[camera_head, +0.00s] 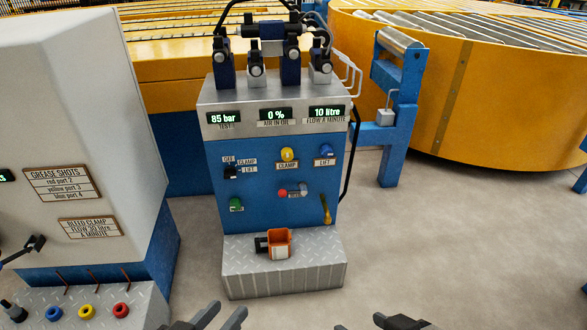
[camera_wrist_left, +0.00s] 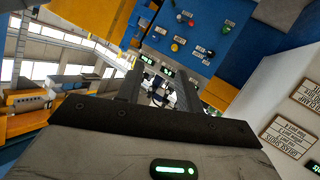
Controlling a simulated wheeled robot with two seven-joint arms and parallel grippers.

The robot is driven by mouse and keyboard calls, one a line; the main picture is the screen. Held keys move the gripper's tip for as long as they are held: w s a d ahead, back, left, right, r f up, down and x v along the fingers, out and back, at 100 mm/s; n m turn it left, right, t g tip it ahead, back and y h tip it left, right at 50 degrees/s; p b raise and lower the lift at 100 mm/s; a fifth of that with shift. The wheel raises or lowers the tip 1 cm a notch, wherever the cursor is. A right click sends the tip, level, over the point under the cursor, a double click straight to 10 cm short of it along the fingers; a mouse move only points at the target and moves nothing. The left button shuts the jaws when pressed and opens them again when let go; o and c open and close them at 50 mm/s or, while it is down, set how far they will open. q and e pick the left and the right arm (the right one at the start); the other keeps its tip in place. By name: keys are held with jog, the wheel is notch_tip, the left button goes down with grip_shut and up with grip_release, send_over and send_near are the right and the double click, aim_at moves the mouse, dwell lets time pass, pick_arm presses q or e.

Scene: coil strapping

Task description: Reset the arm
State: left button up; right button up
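My left gripper (camera_head: 226,314) is at the bottom edge of the head view, in front of the blue and grey control stand (camera_head: 275,175). Its two fingers are apart with nothing between them. In the left wrist view the two dark fingers of my left gripper (camera_wrist_left: 158,88) also stand apart, pointing toward the stand's top, with the blue panel (camera_wrist_left: 200,30) beyond. My right gripper (camera_head: 362,325) is only partly in the head view at the bottom edge; its two tips look apart and empty. The rest of both arms is out of the head view.
An orange container (camera_head: 279,244) sits on the stand's metal step (camera_head: 285,280). A grey cabinet (camera_head: 80,120) with coloured ports stands at the left. A yellow roller turntable (camera_head: 500,100) and a blue post (camera_head: 397,120) are behind at right. The floor (camera_head: 460,240) at right is clear.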

pick_arm(q)
notch_tip(320, 180, down, 4)
jog(key=d+f+h+b, duration=0.1)
jog(key=d+h+b, duration=0.15)
jog(key=b, duration=0.55)
pick_arm(e)
jog(key=w+a+f+t+y, duration=0.2)
jog(key=a+f+t+y, duration=0.1)
jog(key=a+t, duration=0.15)
pick_arm(q)
jog(key=s+a+r+g+y+p, duration=0.1)
jog(key=r+p, duration=0.5)
jog(key=p, duration=0.7)
jog(key=s+a+r+g+y+p, duration=0.1)
jog(key=a+r+y+p, duration=0.3)
jog(key=p, duration=1)
jog(key=shift+a+r+m+p, duration=0.3)
jog(key=shift+a+r, duration=0.45)
jog(key=shift+r, duration=0.1)
pick_arm(e)
jog(key=s+d+r+g+h, duration=0.2)
jog(key=d+r, duration=0.4)
jog(key=r, duration=0.5)
jog(key=shift+s+r+g+h, duration=0.2)
jog(key=shift+g+h, duration=0.25)
jog(key=shift+h, duration=0.65)
pick_arm(q)
jog(key=shift+s, duration=0.1)
pick_arm(e)
jog(key=shift+d, duration=0.1)
